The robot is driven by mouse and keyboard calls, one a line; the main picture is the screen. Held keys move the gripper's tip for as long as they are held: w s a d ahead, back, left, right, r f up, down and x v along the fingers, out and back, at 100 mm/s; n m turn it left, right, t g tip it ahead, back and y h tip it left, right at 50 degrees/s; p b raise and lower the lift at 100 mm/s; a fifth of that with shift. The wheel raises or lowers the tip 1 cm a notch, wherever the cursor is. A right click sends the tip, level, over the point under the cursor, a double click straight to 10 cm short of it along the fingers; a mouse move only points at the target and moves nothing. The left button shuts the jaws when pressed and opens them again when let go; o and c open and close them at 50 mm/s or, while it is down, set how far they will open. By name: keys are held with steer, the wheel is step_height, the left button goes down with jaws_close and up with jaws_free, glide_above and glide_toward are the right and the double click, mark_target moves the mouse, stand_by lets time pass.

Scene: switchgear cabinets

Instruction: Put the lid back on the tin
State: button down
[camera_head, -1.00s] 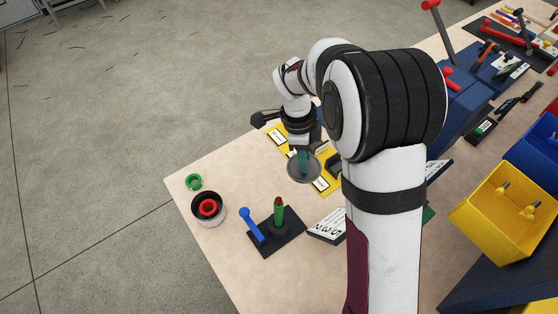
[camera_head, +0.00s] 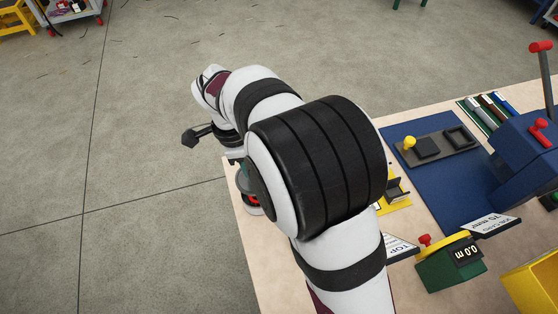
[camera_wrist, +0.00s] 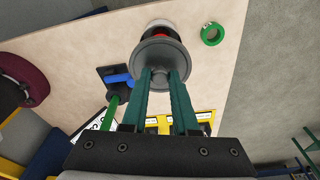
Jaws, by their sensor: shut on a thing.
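My gripper (camera_wrist: 161,80) is shut on the knob of the lid (camera_wrist: 161,55), a round grey disc, in the wrist view. The tin (camera_wrist: 157,23) is pale with a dark rim and red inside. It shows just beyond the lid, which hides part of it. The lid appears close to the tin, held over its near side; I cannot tell whether they touch. In the head view, my arm hides most of this area; a bit of the tin (camera_head: 253,209) with red shows beside the arm, below the gripper.
A dark stand with a blue handle (camera_wrist: 117,79) and a green post (camera_wrist: 109,112) is on the other side. A yellow board with labels (camera_wrist: 204,117) lies nearer. The table edge is close to the ring.

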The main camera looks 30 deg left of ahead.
steer(key=shift+d+f, duration=0.1)
steer(key=shift+f, duration=2.85)
steer(key=shift+f, duration=0.15)
steer(key=shift+c, duration=0.6)
jaws_free()
steer(key=shift+r, duration=3.55)
